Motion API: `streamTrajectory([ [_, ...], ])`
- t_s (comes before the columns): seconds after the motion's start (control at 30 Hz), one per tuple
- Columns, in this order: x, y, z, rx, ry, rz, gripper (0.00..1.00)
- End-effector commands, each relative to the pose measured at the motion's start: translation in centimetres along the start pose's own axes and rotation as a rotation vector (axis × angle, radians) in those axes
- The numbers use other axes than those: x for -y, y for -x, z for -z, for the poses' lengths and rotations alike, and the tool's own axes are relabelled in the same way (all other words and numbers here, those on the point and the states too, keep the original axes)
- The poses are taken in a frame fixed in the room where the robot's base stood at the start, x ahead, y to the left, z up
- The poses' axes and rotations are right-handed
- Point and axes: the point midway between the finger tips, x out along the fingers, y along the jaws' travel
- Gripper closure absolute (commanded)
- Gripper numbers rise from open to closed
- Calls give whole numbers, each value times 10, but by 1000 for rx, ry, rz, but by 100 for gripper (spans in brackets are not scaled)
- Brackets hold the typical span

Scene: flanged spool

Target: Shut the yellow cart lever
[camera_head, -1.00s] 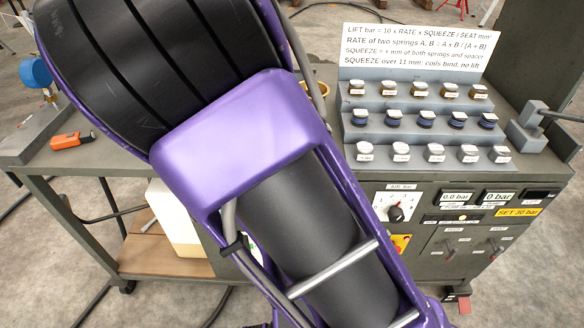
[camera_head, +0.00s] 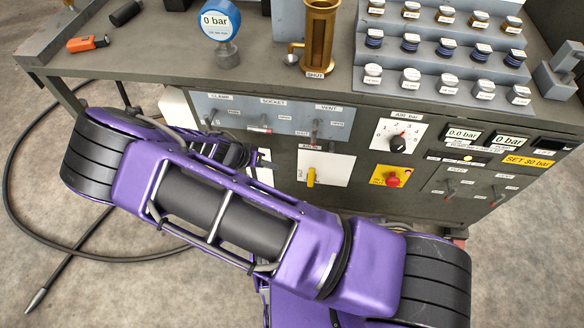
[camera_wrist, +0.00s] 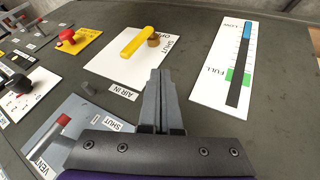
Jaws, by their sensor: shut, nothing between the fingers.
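The yellow lever (camera_head: 311,177) sits on a white plate (camera_head: 322,164) on the cart's front panel. In the wrist view the lever (camera_wrist: 136,42) lies slantwise on its plate (camera_wrist: 110,57), with a brownish round piece beside its upper end. SHUT and another small word are printed beside that end; an AIR IN label (camera_wrist: 124,93) is at the plate's edge. My gripper (camera_wrist: 160,75) is shut and empty, its tips appearing just below the lever and apart from it in the picture; the depth gap is unclear.
A white FULL/LOW level strip (camera_wrist: 233,68) lies right of the lever in the wrist view. A red button on yellow (camera_head: 393,180), a black air knob (camera_head: 397,144) and the vent lever (camera_head: 315,128) are nearby. A brass cylinder (camera_head: 319,35) stands on the cart top.

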Motion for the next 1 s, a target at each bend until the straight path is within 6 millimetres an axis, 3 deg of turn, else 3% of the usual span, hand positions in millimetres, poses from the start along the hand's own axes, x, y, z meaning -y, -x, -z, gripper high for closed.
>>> streamTrajectory([
  [0.5,-1,-101,-1,3,-1,-3,100],
  [0.7,-28,-109,0,3,-1,-1,100],
  [1.0,-36,-114,0,2,0,1,100],
])
